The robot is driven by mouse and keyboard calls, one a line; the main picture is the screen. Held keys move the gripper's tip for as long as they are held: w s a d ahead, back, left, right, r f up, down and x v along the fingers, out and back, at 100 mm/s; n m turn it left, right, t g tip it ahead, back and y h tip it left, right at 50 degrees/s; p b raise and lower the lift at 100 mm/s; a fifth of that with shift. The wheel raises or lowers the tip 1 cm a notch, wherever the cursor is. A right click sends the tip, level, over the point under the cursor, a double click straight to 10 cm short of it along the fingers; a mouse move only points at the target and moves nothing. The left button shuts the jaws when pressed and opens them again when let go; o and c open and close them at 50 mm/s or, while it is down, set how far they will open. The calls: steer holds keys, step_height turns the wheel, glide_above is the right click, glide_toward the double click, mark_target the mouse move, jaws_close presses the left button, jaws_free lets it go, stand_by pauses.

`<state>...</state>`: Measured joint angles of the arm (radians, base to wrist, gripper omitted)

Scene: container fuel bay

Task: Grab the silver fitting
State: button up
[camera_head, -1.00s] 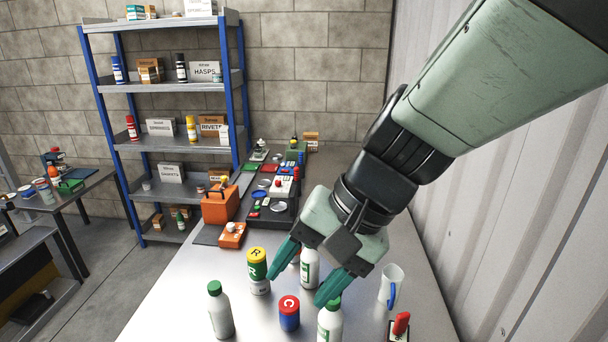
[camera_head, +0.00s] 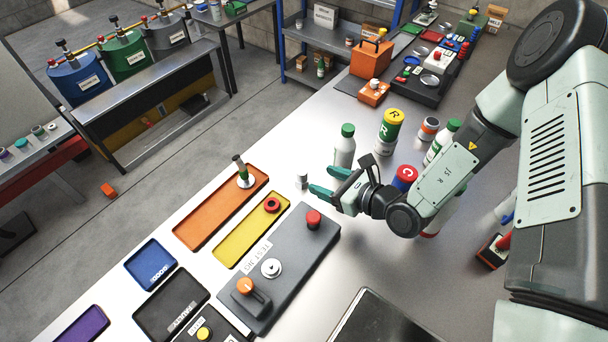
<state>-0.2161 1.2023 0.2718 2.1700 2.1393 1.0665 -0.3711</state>
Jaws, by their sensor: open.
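A small silver fitting (camera_head: 302,181) stands upright on the metal bench, at the bench's left side near the trays. My gripper (camera_head: 323,180) is open with its teal fingers pointing left toward the fitting. The fitting is just beyond the fingertips, and no contact is clear. Nothing shows between the fingers.
An orange tray (camera_head: 196,227) and a yellow tray (camera_head: 236,243) lie to the left, and a grey test box (camera_head: 300,261) with a red button is in front.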

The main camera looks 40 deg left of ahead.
mark_target(298, 172)
steer(key=shift+m, duration=0.3)
steer(key=a+f, duration=0.1)
steer(key=a, duration=0.1)
steer(key=a+f, duration=0.2)
steer(key=shift+a+f, duration=0.1)
steer(key=shift+a, duration=0.15)
steer(key=shift+w+x, duration=0.15)
steer(key=shift+x, duration=1.35)
steer(key=shift+w+x, duration=0.2)
steer(key=shift+x, duration=1.25)
steer(key=c, duration=1.1)
